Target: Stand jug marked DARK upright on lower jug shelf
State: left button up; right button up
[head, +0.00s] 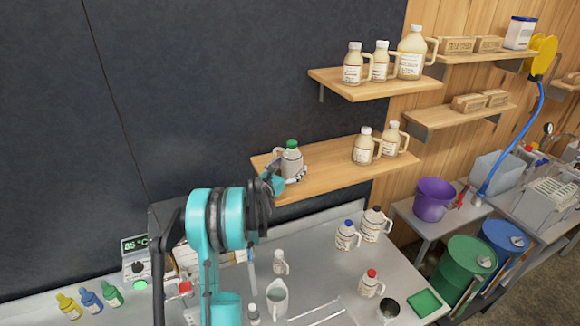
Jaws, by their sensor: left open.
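A grey-looking jug with a green cap (292,146) stands upright at the left end of the lower jug shelf (330,180). Its label is too small to read, so I cannot tell whether it is marked DARK. My left gripper (290,170) is open, its fingers around the lower part of this jug and partly hiding it. Whether the fingers touch the jug I cannot tell. Two white-capped jugs, one (363,149) and another (391,140), stand upright on the right part of the same shelf. My right gripper is not in view.
The upper shelf (345,89) holds several white-capped jugs. The bench below carries a blue-capped jug (346,234), a red-capped jug (369,283), a dark-capped jug (375,223), a pitcher (277,299) and a dark cup (389,308). The middle of the lower shelf is free.

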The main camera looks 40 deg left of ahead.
pick_arm(q)
jog(key=shift+r, duration=0.25)
jog(key=s+d+b, duration=0.1)
jog(key=s+d, duration=0.1)
jog(key=s, duration=1)
jog(key=s+d+m+g+h, duration=0.2)
jog(key=d+m+g+h, duration=0.4)
jog(key=d+m, duration=1.8)
jog(key=s+d+f+m+g+y, duration=0.1)
jog(key=s+d+f+m+g, duration=0.1)
jog(key=s+d+m, duration=0.4)
jog(key=s+d+f+m+g+y, duration=0.2)
jog(key=s+d+m, duration=0.5)
jog(key=s, duration=0.5)
jog(key=shift+d+f+m+g, duration=0.3)
jog(key=shift+d+f+g, duration=0.2)
jog(key=shift+d+f, duration=0.05)
